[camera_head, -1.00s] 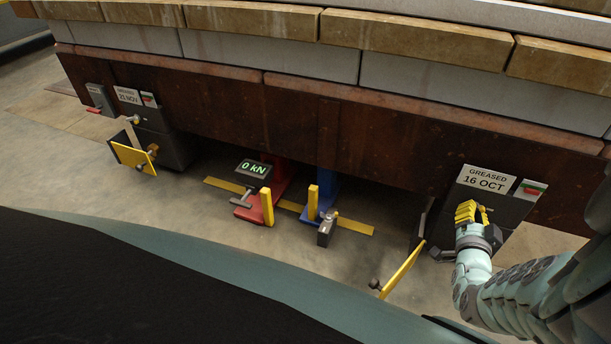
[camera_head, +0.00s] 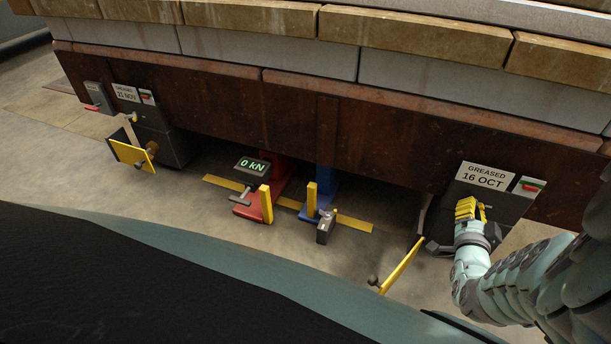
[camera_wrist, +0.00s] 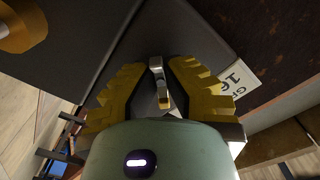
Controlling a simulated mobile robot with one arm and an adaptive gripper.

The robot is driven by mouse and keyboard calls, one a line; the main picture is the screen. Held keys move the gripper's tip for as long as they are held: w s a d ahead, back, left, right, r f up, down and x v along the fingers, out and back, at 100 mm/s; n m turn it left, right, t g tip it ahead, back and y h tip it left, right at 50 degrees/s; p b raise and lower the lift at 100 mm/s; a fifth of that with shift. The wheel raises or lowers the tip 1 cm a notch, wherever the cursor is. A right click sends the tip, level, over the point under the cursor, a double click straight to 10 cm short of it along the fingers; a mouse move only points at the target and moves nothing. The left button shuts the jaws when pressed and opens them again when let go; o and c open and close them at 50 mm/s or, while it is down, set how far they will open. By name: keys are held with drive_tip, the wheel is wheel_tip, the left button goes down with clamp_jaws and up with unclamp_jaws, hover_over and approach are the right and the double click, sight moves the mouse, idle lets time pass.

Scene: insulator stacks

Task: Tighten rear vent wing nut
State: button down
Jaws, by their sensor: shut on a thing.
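My gripper (camera_head: 470,208) is at the front of the dark box on the right (camera_head: 510,207), below its "GREASED 16 OCT" label (camera_head: 486,176). In the wrist view, its yellow stepped fingers (camera_wrist: 162,85) stand either side of a small metal piece with a brass-coloured end (camera_wrist: 163,98), and they are shut on it. I cannot tell whether this piece is a wing nut. A brass-coloured round part (camera_wrist: 22,25) shows at the wrist view's upper left. The fingers hide part of the box front in the head view.
A yellow plate (camera_head: 401,266) juts out left of my gripper. Red (camera_head: 255,211) and blue (camera_head: 311,215) jacks stand mid-floor, with a "0 kN" display (camera_head: 252,167). A second dark box (camera_head: 160,130) is at left. A rusty beam (camera_head: 300,122) runs above.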

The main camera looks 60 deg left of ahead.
drive_tip(key=shift+f+m, duration=0.2)
drive_tip(key=shift+m, duration=0.2)
drive_tip(key=m+b, duration=0.1)
drive_tip(key=m, duration=0.3)
drive_tip(key=shift+b, duration=0.35)
drive_tip(key=shift+r+m+b, duration=0.1)
drive_tip(key=shift+m+b, duration=0.55)
drive_tip(key=shift+m, duration=1.75)
drive_tip(key=c, duration=1)
unclamp_jaws()
drive_tip(key=shift+r, duration=0.15)
drive_tip(key=shift+c, duration=0.2)
